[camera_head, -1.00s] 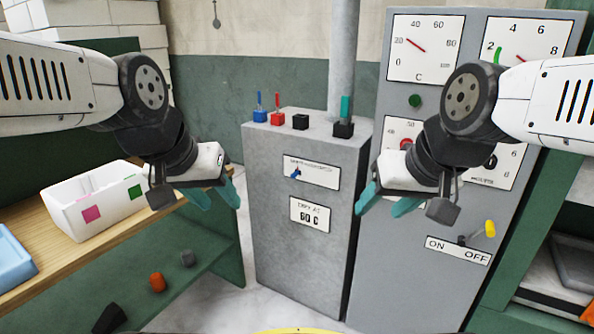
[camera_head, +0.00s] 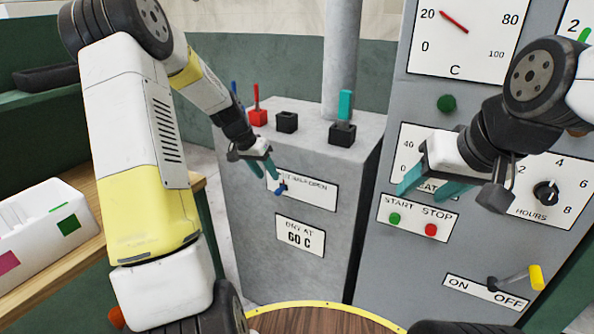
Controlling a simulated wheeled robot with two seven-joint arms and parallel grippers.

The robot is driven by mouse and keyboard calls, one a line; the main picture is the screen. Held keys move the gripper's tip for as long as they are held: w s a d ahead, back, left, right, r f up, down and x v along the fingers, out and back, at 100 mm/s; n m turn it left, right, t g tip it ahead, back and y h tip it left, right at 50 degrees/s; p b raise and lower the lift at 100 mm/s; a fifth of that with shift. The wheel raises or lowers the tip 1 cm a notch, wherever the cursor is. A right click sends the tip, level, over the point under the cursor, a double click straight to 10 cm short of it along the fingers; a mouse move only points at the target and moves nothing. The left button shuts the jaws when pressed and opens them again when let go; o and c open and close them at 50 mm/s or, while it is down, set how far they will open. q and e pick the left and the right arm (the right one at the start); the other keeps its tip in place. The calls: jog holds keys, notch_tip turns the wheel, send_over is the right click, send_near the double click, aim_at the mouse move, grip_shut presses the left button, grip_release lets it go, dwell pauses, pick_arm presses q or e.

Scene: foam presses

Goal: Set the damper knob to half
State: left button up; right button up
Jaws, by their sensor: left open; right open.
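The damper knob (camera_head: 281,189) is a small blue lever at the left end of a white plate (camera_head: 318,194) on the front of the grey cabinet. The plate's lettering is partly hidden; its right part seems to read HALF-OPEN. My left gripper (camera_head: 264,169) is open, its teal fingers just above and left of the knob. I cannot tell whether they touch it. The knob's exact setting is too small to read. My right gripper (camera_head: 428,186) is open and empty in front of the tall control panel, covering part of a dial.
The cabinet top carries a red switch (camera_head: 258,117), a black block (camera_head: 287,121) and a teal-handled lever (camera_head: 344,115). The panel (camera_head: 380,255) has START and STOP buttons and a yellow-tipped ON/OFF lever (camera_head: 535,277). A white bin (camera_head: 40,235) sits on the left bench.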

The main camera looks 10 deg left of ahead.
aim_at(278, 189)
pick_arm(q)
jog(key=x, duration=0.8)
jog(key=shift+w+f, duration=0.25)
jog(key=shift+w, duration=0.2)
grip_shut()
dwell(0.9)
